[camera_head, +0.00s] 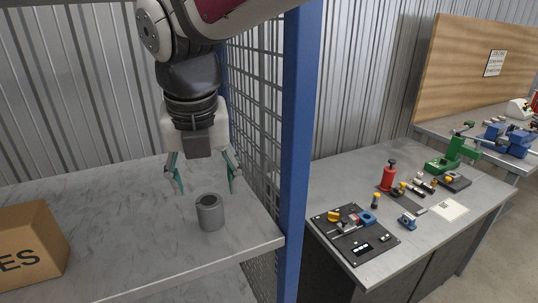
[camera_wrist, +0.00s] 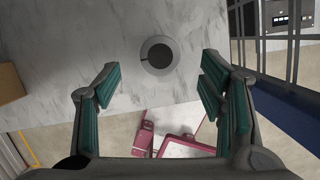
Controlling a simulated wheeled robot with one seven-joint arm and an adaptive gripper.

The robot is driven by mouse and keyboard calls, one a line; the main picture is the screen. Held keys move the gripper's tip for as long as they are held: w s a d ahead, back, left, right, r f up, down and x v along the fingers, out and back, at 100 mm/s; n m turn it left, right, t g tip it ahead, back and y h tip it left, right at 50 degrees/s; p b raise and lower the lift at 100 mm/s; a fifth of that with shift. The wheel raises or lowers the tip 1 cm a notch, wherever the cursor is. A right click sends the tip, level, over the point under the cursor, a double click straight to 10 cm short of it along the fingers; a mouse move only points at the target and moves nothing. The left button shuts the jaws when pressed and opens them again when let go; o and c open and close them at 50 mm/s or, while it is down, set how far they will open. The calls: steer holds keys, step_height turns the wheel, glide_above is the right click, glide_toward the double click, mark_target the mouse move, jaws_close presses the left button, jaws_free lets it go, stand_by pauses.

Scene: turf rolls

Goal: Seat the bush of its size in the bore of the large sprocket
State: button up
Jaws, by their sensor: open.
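A grey hollow cylinder (camera_head: 210,213), which looks like a bush, stands upright on the marble-patterned bench top at the left. In the wrist view, the cylinder (camera_wrist: 158,56) shows end-on with a dark round bore and a small dark line at the bore's left side. My gripper (camera_head: 205,191) points down, open and empty, its green-padded fingers spread wide. In the wrist view, my gripper (camera_wrist: 160,75) has the cylinder centred left to right but slightly beyond its fingertips. I cannot make out a large sprocket in either view.
A cardboard box (camera_head: 28,243) sits at the bench's left. A blue post (camera_head: 301,120) and mesh panel (camera_head: 257,100) stand close right of my arm. Beyond them, a second bench (camera_head: 335,176) carries a black fixture board (camera_head: 352,233), a red bottle-like item (camera_head: 389,177) and small parts.

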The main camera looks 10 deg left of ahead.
mark_target(209, 200)
steer(key=b+x, duration=0.3)
steer(key=x, duration=0.2)
steer(key=shift+s+r, duration=0.1)
steer(key=c, duration=1.4)
steer(key=shift+r, duration=0.15)
